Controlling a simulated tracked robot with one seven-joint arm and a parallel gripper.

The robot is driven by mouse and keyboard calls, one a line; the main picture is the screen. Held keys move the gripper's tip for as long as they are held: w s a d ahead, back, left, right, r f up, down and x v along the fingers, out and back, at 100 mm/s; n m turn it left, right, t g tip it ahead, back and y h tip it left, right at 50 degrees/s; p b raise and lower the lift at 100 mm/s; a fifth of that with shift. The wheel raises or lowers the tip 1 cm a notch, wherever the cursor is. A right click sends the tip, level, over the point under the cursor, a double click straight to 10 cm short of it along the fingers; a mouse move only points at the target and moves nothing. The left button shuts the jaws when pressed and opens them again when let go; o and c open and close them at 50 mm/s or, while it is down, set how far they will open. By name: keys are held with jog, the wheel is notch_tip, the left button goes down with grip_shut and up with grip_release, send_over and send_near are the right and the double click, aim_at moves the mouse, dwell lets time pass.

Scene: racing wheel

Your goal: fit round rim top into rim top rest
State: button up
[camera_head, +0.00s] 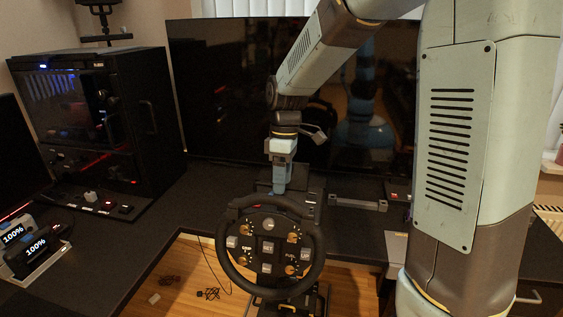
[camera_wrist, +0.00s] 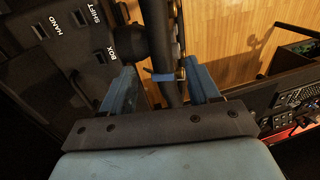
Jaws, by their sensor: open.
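The black racing wheel's round rim (camera_head: 316,262) stands upright at the desk's front edge in the head view. Its rim top (camera_head: 262,201) is just below my gripper (camera_head: 279,189), which points down. In the wrist view, my gripper (camera_wrist: 161,72) is open, with one blue finger on each side of a dark bar that looks like the rim (camera_wrist: 157,35). A blue band (camera_wrist: 163,77) crosses this bar. Whether the fingers touch the rim cannot be told. I cannot identify the rim top rest for sure; a grey bracket (camera_head: 358,203) lies on the desk to the right.
A large dark monitor (camera_head: 230,95) stands behind the wheel. A black computer case (camera_head: 145,115) is at the left. A box with SHIFT, HAND and BOX labels (camera_wrist: 75,40) is beside the left finger. Wooden floor (camera_head: 205,270) shows below. The desk left of the wheel is mostly clear.

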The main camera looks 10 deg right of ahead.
aim_at(281, 200)
jog(key=shift+s+a+f, duration=0.1)
jog(key=shift+s+f, duration=0.1)
jog(key=shift+f, duration=0.9)
jog(key=shift+s+a+f, duration=0.1)
jog(key=shift+s+f, duration=0.1)
jog(key=shift+f, duration=0.85)
jog(key=shift+s+f, duration=0.2)
jog(key=shift+f, duration=0.9)
jog(key=shift+c, duration=0.3)
jog(key=c, duration=1)
jog(key=shift+r, duration=0.1)
jog(key=shift+c, duration=0.2)
jog(key=shift+w+d+r, duration=0.1)
jog(key=shift+w+r, duration=0.2)
jog(key=shift+r, duration=0.45)
jog(key=shift+w+d+r, duration=0.1)
jog(key=shift+w+r, duration=0.15)
jog(key=shift+r, duration=0.5)
jog(key=shift+w+d+r, duration=0.1)
jog(key=shift+w+r, duration=0.2)
jog(key=shift+r, duration=0.45)
